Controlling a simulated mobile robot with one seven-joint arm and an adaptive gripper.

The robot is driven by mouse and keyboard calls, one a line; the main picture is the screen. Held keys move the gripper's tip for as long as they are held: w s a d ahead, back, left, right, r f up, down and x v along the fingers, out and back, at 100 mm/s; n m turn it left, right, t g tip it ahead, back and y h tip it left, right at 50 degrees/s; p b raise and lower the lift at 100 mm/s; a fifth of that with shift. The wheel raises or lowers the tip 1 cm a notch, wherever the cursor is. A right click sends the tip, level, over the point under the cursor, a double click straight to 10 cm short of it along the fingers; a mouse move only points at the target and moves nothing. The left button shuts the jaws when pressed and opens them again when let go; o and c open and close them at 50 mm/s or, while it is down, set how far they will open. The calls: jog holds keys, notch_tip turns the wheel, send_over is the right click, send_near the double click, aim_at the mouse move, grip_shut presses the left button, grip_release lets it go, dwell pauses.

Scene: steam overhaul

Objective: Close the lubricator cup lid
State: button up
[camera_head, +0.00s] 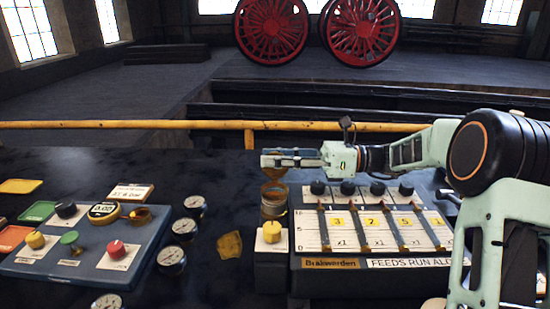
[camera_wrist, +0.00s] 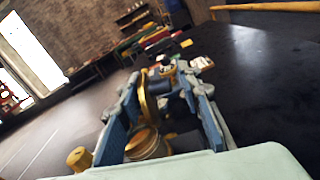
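The brass lubricator cup (camera_head: 273,206) stands at the left end of the feed panel, behind a yellow knob. Its brass lid (camera_wrist: 149,100) appears raised, roughly on edge, above the cup mouth (camera_wrist: 147,143) in the wrist view. My gripper (camera_head: 268,160) is just above the cup in the head view, reaching in from the right. In the wrist view my gripper (camera_wrist: 160,115) has its fingers spread, with the lid and cup between them. I cannot tell whether a finger touches the lid. The lid is partly hidden under the gripper in the head view.
The feed panel (camera_head: 365,264) with dark knobs and numbered scales lies right of the cup. The yellow knob (camera_head: 272,231) is close in front. Gauges (camera_head: 184,229) and a blue control panel (camera_head: 85,250) lie left. A yellow rail (camera_head: 190,125) runs behind the bench.

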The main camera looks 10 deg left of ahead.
aim_at(274, 174)
grip_shut()
jog(key=shift+s+d+r+n, duration=0.1)
jog(key=shift+r+n, duration=0.05)
jog(key=shift+n, duration=0.15)
dwell(0.5)
jog(key=shift+s+d+r+n, duration=0.1)
jog(key=shift+s+r+n, duration=0.2)
jog(key=shift+n, duration=0.6)
jog(key=s+n, duration=0.1)
jog(key=n, duration=0.1)
jog(key=shift+s+d+n, duration=0.1)
jog(key=shift+n, duration=0.3)
jog(key=shift+s+d+f+n+b, duration=0.15)
jog(key=shift+s+n+b, duration=0.5)
jog(key=shift+n, duration=0.8)
jog(key=shift+s+f+n+b, duration=0.15)
jog(key=shift+s+n+b, duration=0.45)
jog(key=shift+n, duration=0.8)
jog(key=shift+s+d+f+n+b, duration=0.15)
jog(key=shift+s+n+b, duration=0.45)
jog(key=shift+n, duration=0.85)
jog(key=shift+s+f+n+b, duration=0.15)
jog(key=shift+n+b, duration=0.3)
jog(key=shift+n, duration=0.15)
jog(key=shift+o, duration=0.9)
grip_release()
